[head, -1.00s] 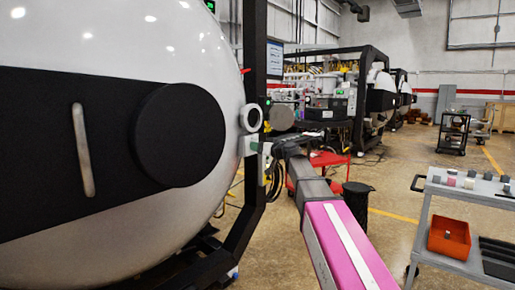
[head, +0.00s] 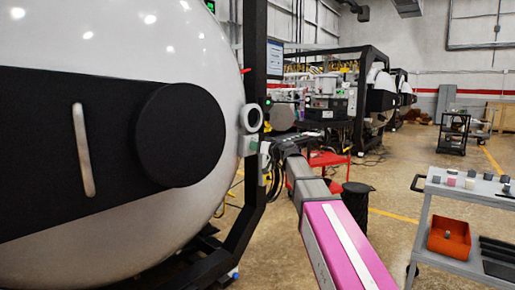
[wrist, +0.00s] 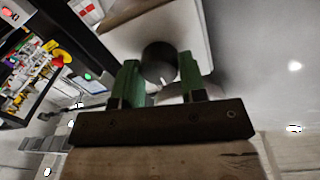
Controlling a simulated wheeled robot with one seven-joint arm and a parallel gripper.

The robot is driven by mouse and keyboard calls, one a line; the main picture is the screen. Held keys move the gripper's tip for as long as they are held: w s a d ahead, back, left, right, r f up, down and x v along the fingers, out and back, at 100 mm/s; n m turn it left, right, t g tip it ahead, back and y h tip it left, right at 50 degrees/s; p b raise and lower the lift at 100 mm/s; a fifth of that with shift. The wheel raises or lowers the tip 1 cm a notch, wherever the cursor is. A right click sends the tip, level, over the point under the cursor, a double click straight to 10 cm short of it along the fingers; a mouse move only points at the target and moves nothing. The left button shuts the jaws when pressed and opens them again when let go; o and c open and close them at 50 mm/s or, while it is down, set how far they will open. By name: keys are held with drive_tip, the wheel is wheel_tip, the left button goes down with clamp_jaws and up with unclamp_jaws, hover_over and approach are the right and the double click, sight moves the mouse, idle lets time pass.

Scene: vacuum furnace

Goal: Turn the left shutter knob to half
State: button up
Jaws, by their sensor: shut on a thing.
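A dark round knob (wrist: 159,62) stands out from a pale box (wrist: 178,22) in the wrist view. A small light mark shows on its near edge; I cannot read a setting from it. The green fingers of my gripper (wrist: 159,82) stand on both sides of the knob and are shut on it. In the head view my gripper (head: 262,147) reaches the small pale box (head: 246,146) at the right edge of the white furnace. The knob itself is too small or hidden to make out there. I see only one knob.
A white-ringed round port (head: 250,118) sits just above the box. A black upright post (head: 254,50) stands right behind it. The large white furnace (head: 110,30) fills the left. A grey cart (head: 425,215) with an orange bin (head: 449,238) stands at right; open floor lies between.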

drive_tip(key=shift+m, duration=4.1)
drive_tip(key=o, duration=0.9)
drive_tip(key=v, duration=1.1)
drive_tip(key=shift+w+r, duration=0.1)
drive_tip(key=shift+r, duration=0.15)
